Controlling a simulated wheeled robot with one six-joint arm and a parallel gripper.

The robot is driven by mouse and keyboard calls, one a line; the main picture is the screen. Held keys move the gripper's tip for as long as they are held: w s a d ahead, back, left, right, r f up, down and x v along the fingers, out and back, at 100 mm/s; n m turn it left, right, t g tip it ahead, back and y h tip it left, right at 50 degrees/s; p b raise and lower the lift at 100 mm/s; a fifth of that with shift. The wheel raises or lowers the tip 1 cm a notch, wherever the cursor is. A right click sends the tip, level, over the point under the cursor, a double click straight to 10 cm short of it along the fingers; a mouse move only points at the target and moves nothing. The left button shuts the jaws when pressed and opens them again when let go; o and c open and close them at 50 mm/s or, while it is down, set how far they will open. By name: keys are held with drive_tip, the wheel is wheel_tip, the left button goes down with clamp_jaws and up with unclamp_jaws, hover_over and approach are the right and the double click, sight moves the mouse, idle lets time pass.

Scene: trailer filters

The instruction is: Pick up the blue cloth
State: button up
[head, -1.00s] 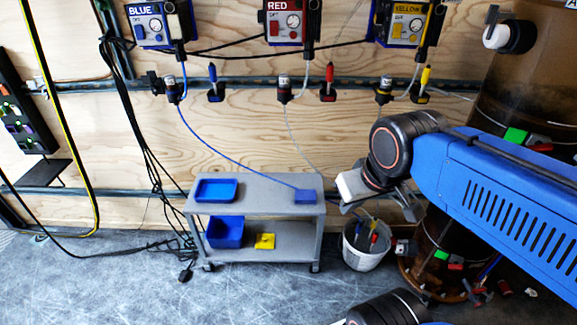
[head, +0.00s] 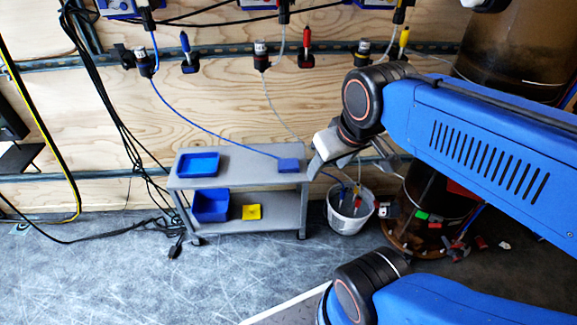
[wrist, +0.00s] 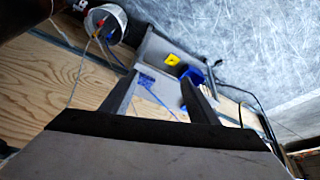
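A small blue square (head: 288,165), which looks like the blue cloth, lies on the right end of the grey cart's (head: 238,178) top shelf. In the wrist view it seems to be the blue patch (wrist: 146,81) between my fingers, partly hard to make out. A thin blue hose reaches down to it in the head view. My gripper (head: 345,160) is right of the cloth in the head view, apart from it. In the wrist view my gripper (wrist: 160,82) has its two fingers spread, with nothing held between them.
A blue tray (head: 181,173) sits on the cart's top left. A blue bin (head: 211,205) and a yellow square (head: 251,212) are on the lower shelf. A white bucket (head: 348,215) with tools stands right of the cart. Cables hang at left. The floor in front is clear.

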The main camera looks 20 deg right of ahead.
drive_tip(key=shift+o, duration=1.1)
drive_tip(key=w+n+g, duration=0.1)
drive_tip(key=w+n, duration=0.2)
drive_tip(key=w, duration=0.6)
drive_tip(key=shift+d+r+n, duration=0.25)
drive_tip(key=shift+d+n, duration=0.05)
drive_tip(key=shift+n, duration=0.1)
drive_tip(key=n+g, duration=0.4)
drive_tip(key=n, duration=0.6)
hover_over(289, 163)
drive_tip(key=f, duration=2.3)
drive_tip(key=shift+a, duration=0.3)
drive_tip(key=shift+w+d+f, duration=0.1)
drive_tip(key=shift+d+f, duration=0.05)
drive_tip(key=shift+f, duration=1.2)
drive_tip(key=shift+d+f, duration=0.1)
drive_tip(key=shift+f, duration=1.25)
drive_tip(key=c, duration=1.1)
